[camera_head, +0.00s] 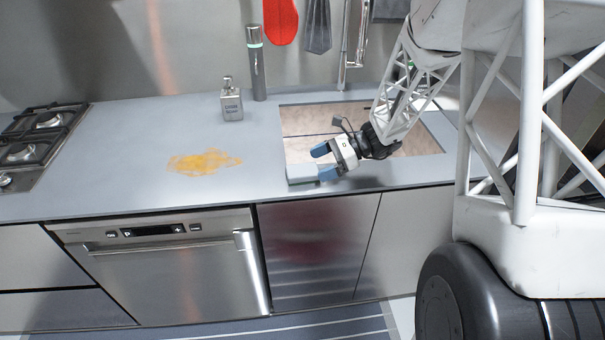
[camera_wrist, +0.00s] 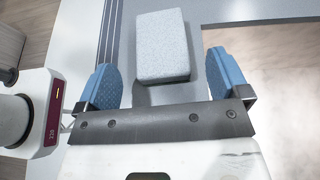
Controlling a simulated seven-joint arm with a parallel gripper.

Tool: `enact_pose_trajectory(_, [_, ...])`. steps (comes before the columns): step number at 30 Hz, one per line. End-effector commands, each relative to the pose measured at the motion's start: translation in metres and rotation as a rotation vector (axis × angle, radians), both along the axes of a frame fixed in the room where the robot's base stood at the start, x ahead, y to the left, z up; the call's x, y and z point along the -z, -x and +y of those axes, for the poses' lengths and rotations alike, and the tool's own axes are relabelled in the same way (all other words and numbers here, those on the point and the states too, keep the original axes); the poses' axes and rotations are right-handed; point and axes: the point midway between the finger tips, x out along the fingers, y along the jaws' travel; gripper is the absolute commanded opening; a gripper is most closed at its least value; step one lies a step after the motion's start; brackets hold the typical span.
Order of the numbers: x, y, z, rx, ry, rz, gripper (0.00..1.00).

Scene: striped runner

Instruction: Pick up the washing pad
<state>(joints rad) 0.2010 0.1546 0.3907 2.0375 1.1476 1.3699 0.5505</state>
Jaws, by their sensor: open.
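The washing pad (camera_wrist: 162,45) is a pale grey-blue block lying on the counter beside the sink opening. In the head view the pad (camera_head: 301,173) sits at the sink's front left corner, partly hidden by my gripper. My gripper (camera_head: 322,162) is open, with blue fingertips, close to the pad. In the wrist view my gripper (camera_wrist: 165,80) has one finger on each side of the pad's near end, with a gap visible on both sides. The pad is not held. I cannot tell the height of the fingers over the counter.
The sink (camera_head: 300,120) opens behind and right of the pad. A soap bottle (camera_head: 231,100) and a tall dark cylinder (camera_head: 256,63) stand at the back. A yellow-orange stain (camera_head: 204,161) marks the counter to the left. A stove (camera_head: 40,145) is at far left. The counter's front edge is near.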

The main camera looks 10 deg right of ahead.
Motion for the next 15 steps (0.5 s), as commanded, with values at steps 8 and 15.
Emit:
enact_pose_trajectory(8, [0.008,0.000,0.023,-0.002,0.000,0.001,0.94])
enact_pose_trajectory(15, [0.016,0.002,0.043,-0.001,0.000,0.000,0.94])
